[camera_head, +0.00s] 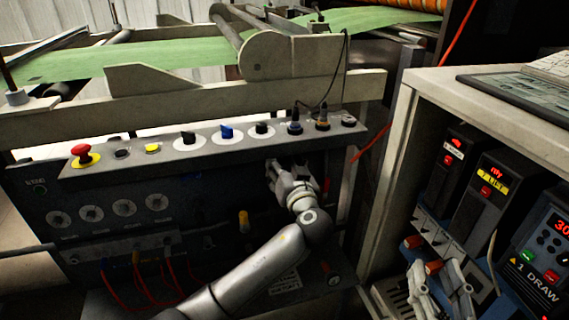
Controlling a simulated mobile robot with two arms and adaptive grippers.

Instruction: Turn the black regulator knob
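Several black knobs show, and I cannot tell which one is the regulator knob. One black knob (188,137) and another black knob (263,128) sit on white discs along the panel's sloped top. A blue knob (226,132) is between them. My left gripper (273,168) is at the panel's dark front face, below the second black knob and apart from it. Its fingertips are small and partly hidden, so whether they hold anything cannot be told. My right gripper (437,272) is at the lower right, its fingers apart, in front of the controller cabinet.
The control panel (110,175) also carries a red emergency button (82,152), a yellow button (152,149) and several round dials (125,208). Cables hang below. A cabinet (480,130) with red-lit controllers (487,190) stands at right. Green film (120,62) runs behind.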

